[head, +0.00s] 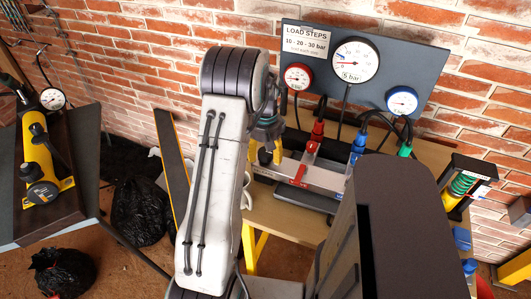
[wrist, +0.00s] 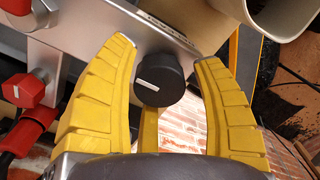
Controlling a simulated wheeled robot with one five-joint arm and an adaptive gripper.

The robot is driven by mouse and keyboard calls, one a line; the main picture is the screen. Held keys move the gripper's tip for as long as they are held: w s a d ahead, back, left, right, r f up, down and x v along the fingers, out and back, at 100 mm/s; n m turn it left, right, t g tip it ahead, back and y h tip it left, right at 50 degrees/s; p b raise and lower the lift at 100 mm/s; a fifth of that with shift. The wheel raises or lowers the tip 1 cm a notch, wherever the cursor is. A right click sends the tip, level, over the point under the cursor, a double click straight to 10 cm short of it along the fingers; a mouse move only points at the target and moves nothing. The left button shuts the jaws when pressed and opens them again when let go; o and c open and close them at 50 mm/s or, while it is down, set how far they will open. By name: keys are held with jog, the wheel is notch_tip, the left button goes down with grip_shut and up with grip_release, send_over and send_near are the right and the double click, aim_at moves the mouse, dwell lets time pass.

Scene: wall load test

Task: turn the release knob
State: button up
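The black release knob (wrist: 160,80) with a white mark sits on the metal valve block (wrist: 108,18) in the wrist view. My gripper (wrist: 164,51) is open, with its yellow fingers on either side of the knob. The knob is nearer the left finger; a clear gap shows on its right, and I cannot tell whether the left finger touches it. In the head view my gripper (head: 265,152) is at the left end of the metal block (head: 323,178) on the bench; the knob is hidden there.
Red fittings (wrist: 24,90) stand left of the knob. A pale cup (wrist: 285,15) is close at upper right. Behind the bench (head: 275,218) is a gauge board (head: 425,70). Hoses run to red, blue and green couplings. A yellow pump (head: 36,150) stands at far left.

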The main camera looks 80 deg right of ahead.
aim_at(265, 151)
jog(key=shift+o, duration=0.6)
jog(key=shift+r, duration=0.15)
jog(key=shift+d+r, duration=0.1)
jog(key=shift+r, duration=0.05)
notch_tip(265, 151, up, 12)
jog(key=shift+f, duration=0.2)
dwell(0.6)
